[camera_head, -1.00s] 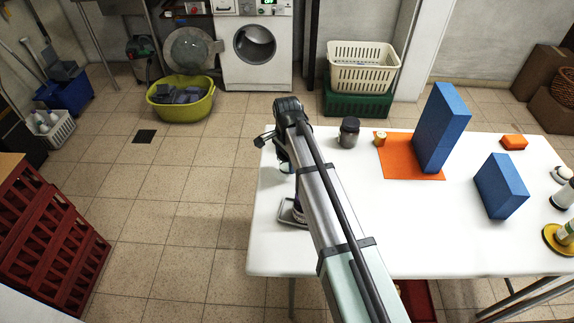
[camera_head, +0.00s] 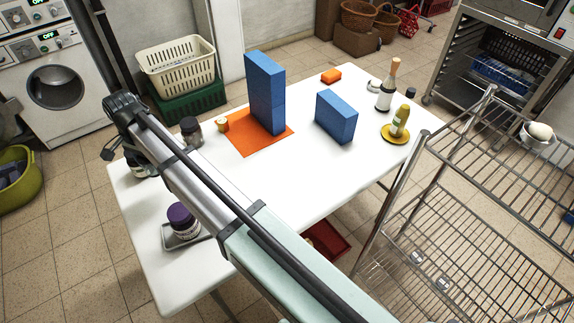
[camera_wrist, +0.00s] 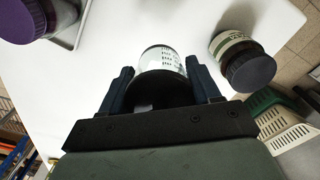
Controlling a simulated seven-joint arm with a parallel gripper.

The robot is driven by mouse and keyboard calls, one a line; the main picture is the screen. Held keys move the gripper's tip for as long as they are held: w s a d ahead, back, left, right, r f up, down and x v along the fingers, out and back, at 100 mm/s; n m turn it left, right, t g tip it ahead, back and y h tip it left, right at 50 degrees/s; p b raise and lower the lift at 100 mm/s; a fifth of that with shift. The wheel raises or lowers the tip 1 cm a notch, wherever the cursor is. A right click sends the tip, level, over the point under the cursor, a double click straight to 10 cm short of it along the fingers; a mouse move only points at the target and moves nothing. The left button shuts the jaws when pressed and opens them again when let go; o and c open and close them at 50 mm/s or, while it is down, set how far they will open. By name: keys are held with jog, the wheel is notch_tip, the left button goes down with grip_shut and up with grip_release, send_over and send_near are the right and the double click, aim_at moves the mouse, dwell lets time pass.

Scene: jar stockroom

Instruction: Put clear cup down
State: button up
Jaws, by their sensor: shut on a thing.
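The clear cup (camera_wrist: 162,57) is between the two dark fingers of my gripper (camera_wrist: 159,70) in the wrist view. It is see-through with small dark marks on its side. The gripper is shut on it. In the head view the cup is mostly hidden behind my arm, at the left end of the white table (camera_head: 185,175). I cannot tell whether its base touches the table.
A dark-lidded jar (camera_head: 191,131) stands beside the cup, also in the wrist view (camera_wrist: 244,58). A purple-lidded jar (camera_head: 181,221) stands in a grey tray (camera_head: 205,236). Blue blocks (camera_head: 264,92), an orange mat (camera_head: 240,139) and bottles lie farther right. A wire rack (camera_head: 455,215) stands right.

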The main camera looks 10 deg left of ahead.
jog(key=w+d+m, duration=0.5)
jog(key=w+d, duration=1.5)
jog(key=d, duration=0.4)
jog(key=w+d+m, duration=0.1)
jog(key=d+m, duration=0.3)
jog(key=d, duration=1.6)
jog(key=shift+s+d+f+m, duration=0.2)
jog(key=shift+s+f+m, duration=0.3)
jog(key=shift+f+m, duration=0.9)
jog(key=shift+s+d+f+m, duration=0.2)
jog(key=shift+s+f+m, duration=0.5)
jog(key=shift+f, duration=1.15)
jog(key=shift+s+d+f+m, duration=0.2)
jog(key=shift+s+f+m, duration=0.15)
jog(key=shift+f+m, duration=1.1)
jog(key=shift+f+n, duration=0.25)
jog(key=shift+f, duration=0.05)
jog(key=o, duration=1)
